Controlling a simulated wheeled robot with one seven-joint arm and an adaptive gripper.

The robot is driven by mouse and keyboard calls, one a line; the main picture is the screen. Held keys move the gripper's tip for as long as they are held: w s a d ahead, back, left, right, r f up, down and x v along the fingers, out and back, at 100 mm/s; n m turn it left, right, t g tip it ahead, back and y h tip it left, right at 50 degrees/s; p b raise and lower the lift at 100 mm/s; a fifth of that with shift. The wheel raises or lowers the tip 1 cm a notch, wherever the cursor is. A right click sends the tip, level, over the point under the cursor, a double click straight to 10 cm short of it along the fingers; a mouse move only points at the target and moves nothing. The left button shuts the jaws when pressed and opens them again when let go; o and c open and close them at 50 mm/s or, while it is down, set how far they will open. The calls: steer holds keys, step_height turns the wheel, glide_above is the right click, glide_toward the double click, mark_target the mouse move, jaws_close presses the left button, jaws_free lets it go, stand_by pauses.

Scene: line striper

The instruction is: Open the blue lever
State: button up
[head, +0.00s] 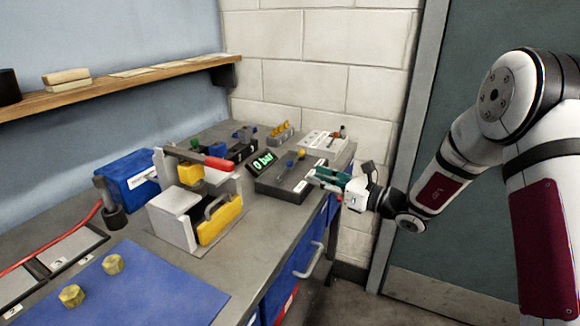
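A dark valve box (270,184) stands on the bench with a tilted display reading "0 bar". On its top is a small lever with a blue knob (290,163). Another lever with a yellow-orange knob (301,154) stands just behind it. My gripper (318,178) is at the right end of the box, its green-padded fingers pointing left. It is apart from the blue knob, to its right and slightly lower in the picture. The fingers are small here, and I cannot tell how far apart they are. I see nothing held in them.
A grey and yellow press-like fixture (185,215) with a red handle stands left of the box. A light panel (323,143) and a unit with yellow parts (281,132) stand behind. A blue mat (150,290) with two brass nuts lies in front. A wall shelf (120,84) hangs left.

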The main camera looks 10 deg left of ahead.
mark_target(288, 164)
steer(key=x, duration=1)
steer(key=shift+a, duration=0.2)
steer(key=shift+c, duration=0.6)
jaws_close()
